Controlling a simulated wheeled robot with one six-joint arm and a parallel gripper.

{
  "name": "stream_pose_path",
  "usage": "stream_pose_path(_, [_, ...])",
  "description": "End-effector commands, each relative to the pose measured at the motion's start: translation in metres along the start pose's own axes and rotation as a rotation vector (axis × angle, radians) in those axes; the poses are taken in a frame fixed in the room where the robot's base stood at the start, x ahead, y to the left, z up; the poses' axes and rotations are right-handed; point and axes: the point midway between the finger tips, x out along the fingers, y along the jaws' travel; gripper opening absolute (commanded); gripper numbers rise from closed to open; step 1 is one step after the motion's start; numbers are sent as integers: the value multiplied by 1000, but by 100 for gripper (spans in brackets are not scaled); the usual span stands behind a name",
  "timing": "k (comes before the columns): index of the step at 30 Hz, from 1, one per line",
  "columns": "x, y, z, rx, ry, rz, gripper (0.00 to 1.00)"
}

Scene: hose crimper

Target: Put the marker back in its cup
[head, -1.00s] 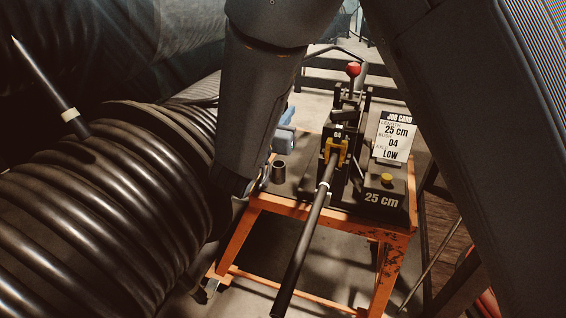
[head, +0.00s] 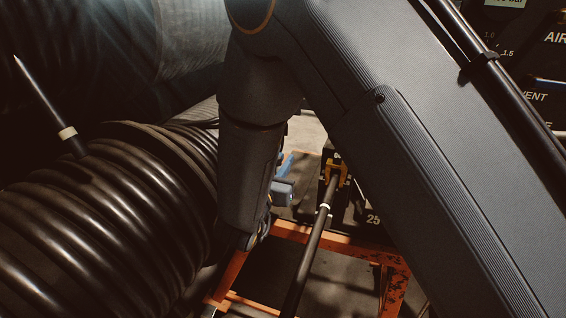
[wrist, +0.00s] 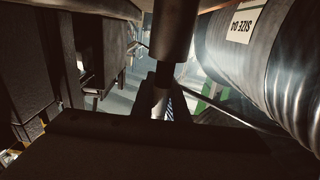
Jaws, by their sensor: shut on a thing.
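In the wrist view, my gripper (wrist: 161,98) is shut on the marker (wrist: 175,30), a dark cylinder with a paler grey lower part between the fingers. The marker stands roughly along the middle of that view, and its far end is hidden by the fingers. In the head view, my arm covers the gripper's jaws and the marker. Bluish-grey parts (head: 283,190) show just right of my lower arm, over the table's left side. The cup is not visible in either current view; that part of the table is covered by my arm.
An orange-framed table (head: 345,243) carries a crimper with yellow jaws (head: 336,172). A black hose with a white band (head: 311,240) runs from it toward me. A large ribbed hose coil (head: 110,205) fills the left. A label reading SIZE 04 (wrist: 240,22) is on a hose roll.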

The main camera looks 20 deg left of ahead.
Motion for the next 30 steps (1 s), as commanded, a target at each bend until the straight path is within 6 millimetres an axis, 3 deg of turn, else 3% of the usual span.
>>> stream_pose_path(1, [0, 0, 2, -1, 0, 0, 0])
stream_pose_path(2, [0, 0, 2, -1, 0, 0, 17])
stream_pose_path(5, [0, 0, 2, 0, 0, 0, 32])
stream_pose_path(17, [-4, 0, -2, 0, -1, -1, 32])
stream_pose_path(30, [-87, -1, -2, -1, 0, -4, 32])
